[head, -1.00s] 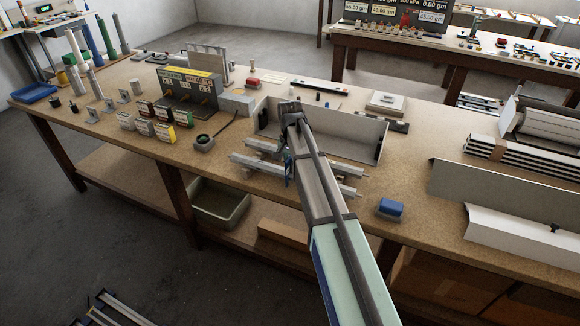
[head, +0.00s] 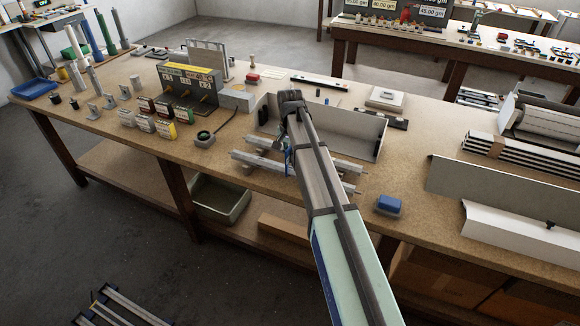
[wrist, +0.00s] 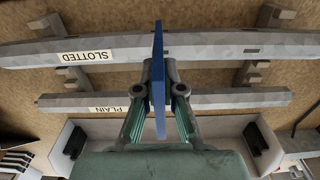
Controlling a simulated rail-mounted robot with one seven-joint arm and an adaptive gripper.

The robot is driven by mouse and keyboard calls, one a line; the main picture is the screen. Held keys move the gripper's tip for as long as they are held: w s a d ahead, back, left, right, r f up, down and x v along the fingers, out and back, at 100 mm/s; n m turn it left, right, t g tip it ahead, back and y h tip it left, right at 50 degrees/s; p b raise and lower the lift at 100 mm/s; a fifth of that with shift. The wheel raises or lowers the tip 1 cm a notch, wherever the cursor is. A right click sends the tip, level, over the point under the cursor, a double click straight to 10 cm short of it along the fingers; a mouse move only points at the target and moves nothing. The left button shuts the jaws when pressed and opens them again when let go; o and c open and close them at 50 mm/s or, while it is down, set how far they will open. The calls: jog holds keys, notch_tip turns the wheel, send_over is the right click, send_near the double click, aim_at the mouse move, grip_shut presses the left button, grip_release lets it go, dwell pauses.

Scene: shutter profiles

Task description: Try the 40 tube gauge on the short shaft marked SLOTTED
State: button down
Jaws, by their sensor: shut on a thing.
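My gripper (wrist: 160,88) is shut on a thin blue plate-like gauge (wrist: 158,55), seen nearly edge-on in the wrist view; no marking on it is readable. The shaft marked SLOTTED (wrist: 205,47) runs across the upper wrist view, its label upside down left of the gauge. The gauge's upper end overlaps this shaft in the picture; I cannot tell whether it touches or surrounds it. The shaft marked PLAIN (wrist: 235,98) lies parallel below. In the head view, my gripper (head: 288,150) is over the shafts, and the gauge is mostly hidden by my arm.
Both shafts rest on supports. A pale open tray (head: 368,136) stands behind them. A blue block (head: 389,203) sits right, near the front edge. Several small boxes (head: 163,129) and a black round item (head: 204,140) stand left. Long metal profiles (head: 500,180) lie far right.

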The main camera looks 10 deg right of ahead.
jog(key=shift+r+p, duration=1.85)
jog(key=shift+r, duration=1.65)
